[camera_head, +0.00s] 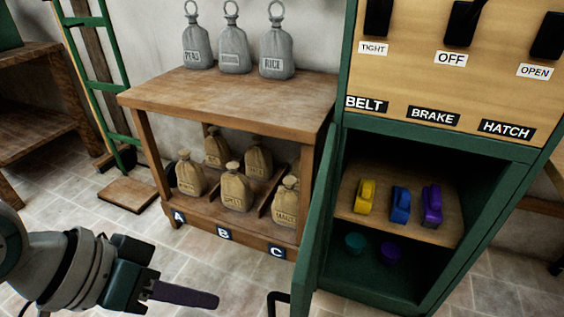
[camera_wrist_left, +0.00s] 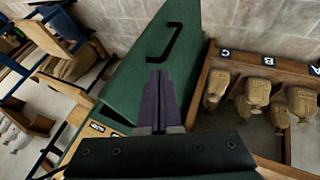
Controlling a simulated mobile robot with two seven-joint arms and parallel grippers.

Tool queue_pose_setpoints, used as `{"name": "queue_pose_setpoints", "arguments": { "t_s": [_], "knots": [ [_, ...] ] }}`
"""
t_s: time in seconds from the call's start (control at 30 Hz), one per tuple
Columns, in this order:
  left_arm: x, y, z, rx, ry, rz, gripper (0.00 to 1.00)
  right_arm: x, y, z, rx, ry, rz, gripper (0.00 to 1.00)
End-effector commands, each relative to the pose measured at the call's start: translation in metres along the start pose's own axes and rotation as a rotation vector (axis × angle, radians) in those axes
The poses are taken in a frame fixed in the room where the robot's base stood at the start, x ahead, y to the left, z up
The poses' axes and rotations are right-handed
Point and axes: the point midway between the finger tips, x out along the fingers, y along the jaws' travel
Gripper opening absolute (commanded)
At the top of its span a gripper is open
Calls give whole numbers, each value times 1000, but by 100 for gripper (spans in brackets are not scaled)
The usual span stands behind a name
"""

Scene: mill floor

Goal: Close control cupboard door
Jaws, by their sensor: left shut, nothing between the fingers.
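The green control cupboard (camera_head: 480,152) stands at the right of the head view with its lower compartment open. Its green door (camera_head: 316,225) stands swung out at the left side of the opening, seen nearly edge-on. The black door handle (camera_head: 279,297) shows at the bottom of the head view. My left gripper (camera_head: 216,300) is shut and empty, to the left of the door, with a gap between them. In the left wrist view the shut fingers (camera_wrist_left: 161,75) point at the outer face of the door (camera_wrist_left: 120,85), below the handle (camera_wrist_left: 168,42). My right gripper is out of view.
Inside the cupboard a shelf (camera_head: 390,225) holds yellow, blue and purple items, with two round items below. A wooden table (camera_head: 230,95) with labelled grey weights on top and tan sacks below stands close behind the door. Tiled floor is free around my left gripper.

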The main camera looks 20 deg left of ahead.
Motion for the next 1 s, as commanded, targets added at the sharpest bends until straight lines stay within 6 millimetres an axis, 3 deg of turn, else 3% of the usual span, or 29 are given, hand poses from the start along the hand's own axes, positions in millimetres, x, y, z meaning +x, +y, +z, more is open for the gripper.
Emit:
{"name": "queue_pose_setpoints", "arguments": {
  "t_s": [0.4,0.63,1.0],
  "knots": [
    [91,-1,2,1,0,2,0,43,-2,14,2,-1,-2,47],
    [101,29,1,2,-1,2,0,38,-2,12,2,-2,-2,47],
    [104,36,1,2,-2,-1,0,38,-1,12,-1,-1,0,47]
  ]
}}
